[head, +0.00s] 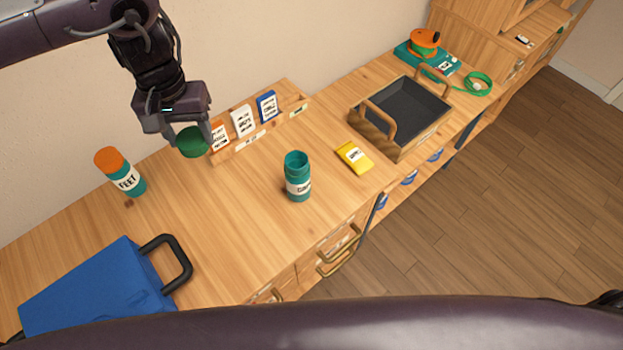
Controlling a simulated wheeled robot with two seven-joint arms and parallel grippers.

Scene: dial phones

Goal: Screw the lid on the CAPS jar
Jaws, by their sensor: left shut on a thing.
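The teal CAPS jar (298,186) stands upright and open on the wooden worktop, with a white label on its side. Its label is too small to read surely. My left gripper (190,133) is shut on a green lid (193,142) and holds it above the worktop, up and to the left of the jar, apart from it. My right gripper is not in view.
A FEET jar (127,176) with an orange lid stands at the left. A wooden rack (290,109) with several cards is at the back. A blue case (95,290), a yellow packet (354,158) and a dark-lined tray (436,128) flank the jar. The worktop between lid and jar is clear.

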